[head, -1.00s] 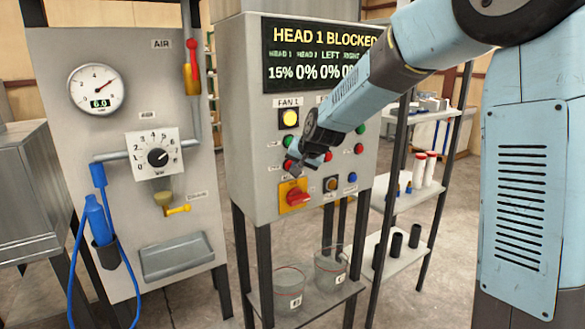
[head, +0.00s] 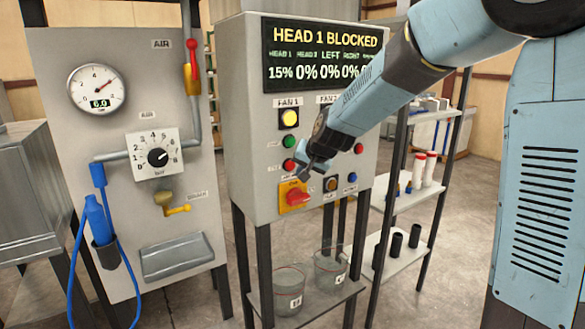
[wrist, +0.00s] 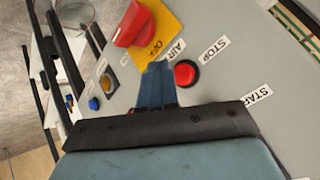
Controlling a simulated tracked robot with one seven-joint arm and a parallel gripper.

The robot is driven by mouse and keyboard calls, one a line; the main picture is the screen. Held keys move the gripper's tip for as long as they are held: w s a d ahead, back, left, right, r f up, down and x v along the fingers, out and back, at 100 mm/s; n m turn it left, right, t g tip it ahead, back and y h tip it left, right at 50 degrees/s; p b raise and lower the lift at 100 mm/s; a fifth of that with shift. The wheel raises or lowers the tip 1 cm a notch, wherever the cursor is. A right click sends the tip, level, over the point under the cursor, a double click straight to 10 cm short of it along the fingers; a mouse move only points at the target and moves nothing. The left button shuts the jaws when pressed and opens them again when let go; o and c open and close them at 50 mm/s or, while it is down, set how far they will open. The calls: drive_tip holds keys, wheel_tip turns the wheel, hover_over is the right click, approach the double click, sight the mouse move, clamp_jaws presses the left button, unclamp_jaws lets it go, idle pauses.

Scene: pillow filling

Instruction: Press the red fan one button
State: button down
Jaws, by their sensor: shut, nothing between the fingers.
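The red fan one button (head: 289,166) sits on the grey control box below a green button (head: 288,142) and the lit yellow FAN 1 lamp (head: 289,118). In the wrist view the red button (wrist: 185,74) is round, in a dark ring, near a STOP label (wrist: 215,48). My gripper (head: 303,173) is shut and empty, just right of and slightly below the button in the head view. In the wrist view its fingertips (wrist: 157,68) are immediately left of the button. I cannot tell whether they touch the panel.
A red rotary switch (head: 297,197) on a yellow plate is just below my gripper. An orange-brown button (head: 332,185) and a blue button (head: 352,178) are to its right. The display (head: 322,55) reads HEAD 1 BLOCKED. A shelf rack (head: 400,200) stands right of the box.

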drive_tip(key=shift+s+d, duration=0.5)
drive_tip(key=shift+s, duration=0.25)
drive_tip(key=shift+s+d, duration=0.45)
drive_tip(key=shift+s, duration=0.25)
drive_tip(key=s+d+r+h, duration=0.1)
drive_tip(key=s+d, duration=0.5)
drive_tip(key=s, duration=0.4)
drive_tip(key=s+d+r+n+g+h, duration=0.1)
drive_tip(key=s+d+r, duration=0.1)
drive_tip(key=s+d, duration=0.5)
drive_tip(key=s+d+r+g+h, duration=0.1)
drive_tip(key=s+d, duration=0.6)
drive_tip(key=s, duration=0.8)
drive_tip(key=shift+d+r+n+h, duration=0.15)
drive_tip(key=shift+r+n+h, duration=0.25)
drive_tip(key=shift+r+h, duration=0.3)
